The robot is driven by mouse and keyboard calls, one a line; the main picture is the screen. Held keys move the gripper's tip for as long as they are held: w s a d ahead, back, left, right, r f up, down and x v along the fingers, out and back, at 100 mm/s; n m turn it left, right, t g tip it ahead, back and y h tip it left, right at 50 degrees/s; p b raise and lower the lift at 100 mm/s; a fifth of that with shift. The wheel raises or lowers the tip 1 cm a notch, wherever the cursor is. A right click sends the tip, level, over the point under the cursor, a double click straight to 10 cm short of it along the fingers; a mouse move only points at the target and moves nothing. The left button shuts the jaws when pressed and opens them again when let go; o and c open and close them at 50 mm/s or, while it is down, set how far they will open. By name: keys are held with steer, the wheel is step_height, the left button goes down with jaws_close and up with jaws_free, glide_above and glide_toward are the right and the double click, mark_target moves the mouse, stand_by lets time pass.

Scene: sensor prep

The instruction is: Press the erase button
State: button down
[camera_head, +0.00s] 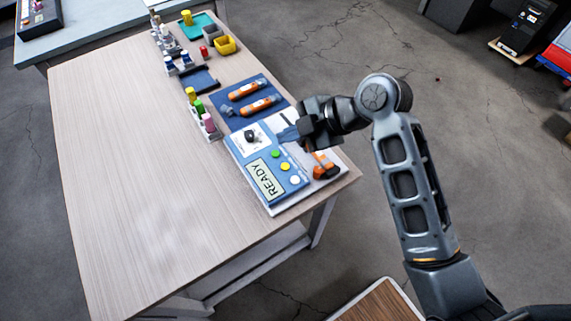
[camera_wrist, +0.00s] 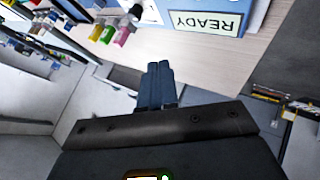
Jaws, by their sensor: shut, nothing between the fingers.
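The blue and white device panel (camera_head: 258,197) lies on the table's near right part, with a display reading READY (camera_head: 267,181). It carries a green button (camera_head: 275,154), a yellow button (camera_head: 285,166), a white button (camera_head: 295,180) and a black knob (camera_head: 250,136). I cannot read which button is erase. My gripper (camera_head: 283,135) is shut and empty, over the panel's far right part; its height above it is unclear. In the wrist view my closed fingers (camera_wrist: 159,68) point toward the table, and the READY display (camera_wrist: 206,21) shows upside down; the buttons are out of that view.
A rack of coloured bottles (camera_head: 202,121) stands to the left. The table's left side (camera_head: 130,170) is clear.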

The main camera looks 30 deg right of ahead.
mark_target(289, 168)
steer(key=shift+f+b, duration=3.25)
steer(key=shift+f, duration=1.1)
steer(key=shift+f, duration=0.1)
steer(key=shift+f+b, duration=0.3)
steer(key=shift+f, duration=0.05)
steer(key=shift+f+b, duration=0.3)
steer(key=shift+f, duration=0.05)
steer(key=shift+r, duration=0.1)
steer(key=shift+r+p, duration=0.65)
steer(key=shift+r, duration=0.1)
steer(key=shift+r+p, duration=2.05)
steer(key=shift+r, duration=0.5)
